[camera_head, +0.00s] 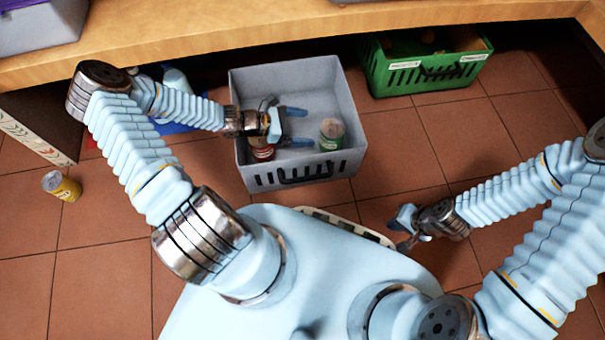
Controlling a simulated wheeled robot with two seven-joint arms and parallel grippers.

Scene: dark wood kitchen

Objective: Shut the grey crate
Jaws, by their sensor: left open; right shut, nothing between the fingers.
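The grey crate (303,71) stands on the tiled floor in front of me, its top open and no lid visible on it. Inside are a green-labelled can (331,134) at the right and a red-labelled can (261,150) at the left, partly hidden by my arm. My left gripper (300,126) is open, inside the outline of the crate and above or within it; its exact height is hard to tell. No can is between its fingers. My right gripper (399,228) is shut and empty, to the right of and nearer than the crate, apart from it.
A green crate (405,78) stands at the back right under the wooden counter (230,32). A bottle (178,80) and a blue item (172,127) lie behind my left arm.

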